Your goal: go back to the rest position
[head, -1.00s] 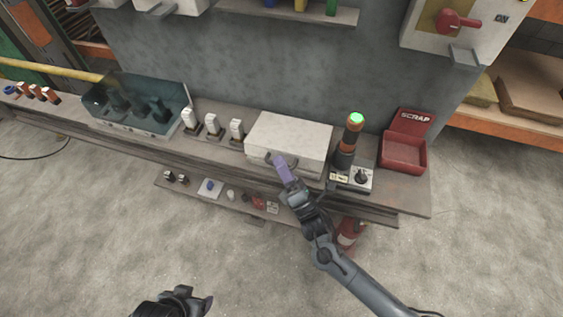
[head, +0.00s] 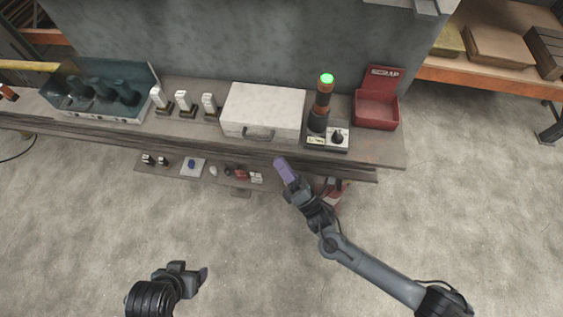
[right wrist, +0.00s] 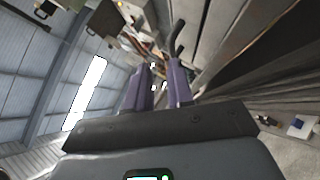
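My right gripper (head: 283,166) is in front of the bench's front edge, below and to the right of the handle of the white case in the head view. It is apart from the handle. In the right wrist view its two purple fingers (right wrist: 160,85) stand apart with a gap and nothing held between them. My left gripper (head: 203,274) hangs low at the lower left of the head view, over the floor and away from the bench. Its finger shows only edge-on, so its opening is hidden. The white case (head: 265,108) sits closed on the bench with its dark handle (head: 258,133) facing me.
The bench (head: 385,155) also holds a tower light (head: 322,105) lit green, a control box (head: 328,141), a red scrap bin (head: 377,108), several white-topped switches (head: 184,102) and a teal-covered fixture (head: 100,92). A lower shelf (head: 225,178) carries small parts. Open floor (head: 110,230) lies in front.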

